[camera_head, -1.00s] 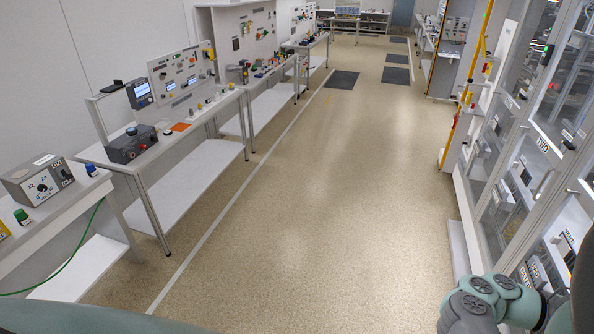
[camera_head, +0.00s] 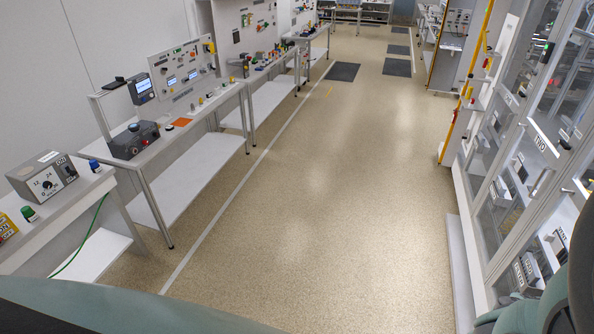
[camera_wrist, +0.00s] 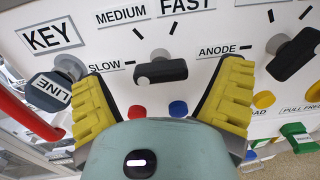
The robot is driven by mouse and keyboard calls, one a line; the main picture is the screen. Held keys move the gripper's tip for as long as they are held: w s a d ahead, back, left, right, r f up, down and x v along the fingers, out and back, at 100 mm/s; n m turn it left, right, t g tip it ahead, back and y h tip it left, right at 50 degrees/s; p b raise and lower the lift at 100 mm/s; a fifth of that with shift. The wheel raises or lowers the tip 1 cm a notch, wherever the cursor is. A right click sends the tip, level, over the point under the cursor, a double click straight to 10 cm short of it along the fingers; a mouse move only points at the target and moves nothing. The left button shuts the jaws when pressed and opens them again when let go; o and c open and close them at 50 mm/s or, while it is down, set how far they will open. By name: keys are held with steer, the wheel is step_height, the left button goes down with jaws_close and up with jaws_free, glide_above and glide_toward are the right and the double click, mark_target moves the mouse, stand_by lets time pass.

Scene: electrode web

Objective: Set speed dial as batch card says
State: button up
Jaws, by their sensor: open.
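The speed dial (camera_wrist: 162,70) is a black bar knob on a white panel, under the labels SLOW, MEDIUM and FAST. Its white mark is at its left end, on the SLOW side. My gripper (camera_wrist: 164,78) is open in the wrist view, with yellow ribbed fingers on either side of the dial. I cannot tell whether either finger touches it. The gripper is not visible in the head view. I cannot make out a batch card in either view.
A KEY switch with a LINE tag (camera_wrist: 50,90) is at the left finger. An ANODE knob (camera_wrist: 293,54) is right of the right finger. Red and blue buttons (camera_wrist: 178,108) sit below the dial. Glass cabinets (camera_head: 520,150) line the right; the aisle floor (camera_head: 320,210) is clear.

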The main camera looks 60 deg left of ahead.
steer(key=shift+x, duration=1.15)
steer(key=shift+c, duration=0.3)
steer(key=c, duration=1.1)
steer(key=shift+c, duration=0.2)
